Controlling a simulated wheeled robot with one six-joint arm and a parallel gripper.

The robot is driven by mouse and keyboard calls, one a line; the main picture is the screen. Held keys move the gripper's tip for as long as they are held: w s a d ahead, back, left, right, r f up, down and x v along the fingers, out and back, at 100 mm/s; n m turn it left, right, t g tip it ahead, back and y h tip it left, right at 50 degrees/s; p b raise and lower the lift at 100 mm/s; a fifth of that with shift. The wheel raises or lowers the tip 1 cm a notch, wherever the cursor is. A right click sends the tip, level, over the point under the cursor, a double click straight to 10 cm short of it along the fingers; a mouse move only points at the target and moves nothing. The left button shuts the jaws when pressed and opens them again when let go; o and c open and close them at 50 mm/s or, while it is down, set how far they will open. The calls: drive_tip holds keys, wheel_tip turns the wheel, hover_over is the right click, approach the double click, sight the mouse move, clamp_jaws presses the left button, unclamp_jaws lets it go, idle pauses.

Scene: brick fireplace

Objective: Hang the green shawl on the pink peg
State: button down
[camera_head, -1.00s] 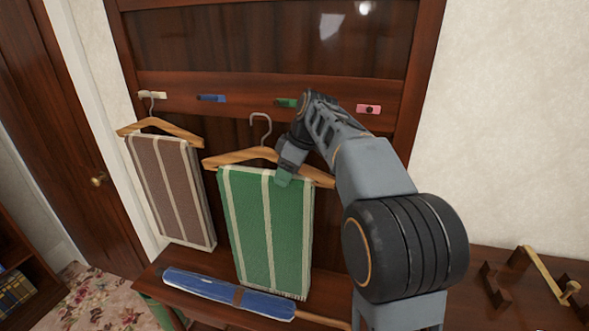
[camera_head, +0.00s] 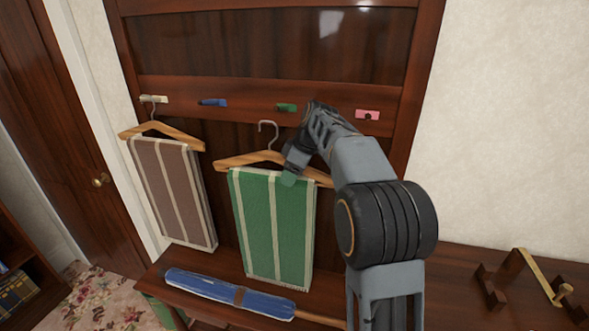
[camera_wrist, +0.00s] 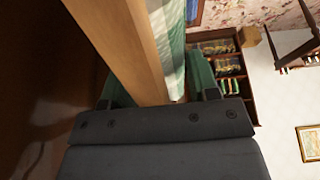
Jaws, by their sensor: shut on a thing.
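The green shawl (camera_head: 274,225) with pale stripes hangs folded over a wooden hanger (camera_head: 240,159) in the head view. My gripper (camera_head: 289,178) is shut on this hanger, right of its hook, and holds it in the air in front of the rack. In the wrist view the hanger's wooden bar (camera_wrist: 125,45) runs between the fingers, with the shawl (camera_wrist: 171,40) beside it. The metal hook (camera_head: 268,133) is free, below and left of the green peg (camera_head: 286,107). The pink peg (camera_head: 367,115) is farther right and higher, bare, just beyond my arm.
A brown striped shawl (camera_head: 173,190) hangs from the white peg (camera_head: 153,98) at left. The blue peg (camera_head: 213,102) is bare. A furled blue umbrella (camera_head: 230,293) lies on the bench below. A brass and wood object (camera_head: 540,275) stands at right.

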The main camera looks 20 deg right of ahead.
drive_tip(key=w+p, duration=0.1)
drive_tip(key=w+d+f+p, duration=0.1)
drive_tip(key=shift+w+d, duration=0.3)
drive_tip(key=shift+w, duration=0.05)
drive_tip(key=shift+s, duration=0.1)
drive_tip(key=shift+f, duration=0.15)
drive_tip(key=shift+c, duration=1.8)
unclamp_jaws()
drive_tip(key=shift+d+f, duration=0.1)
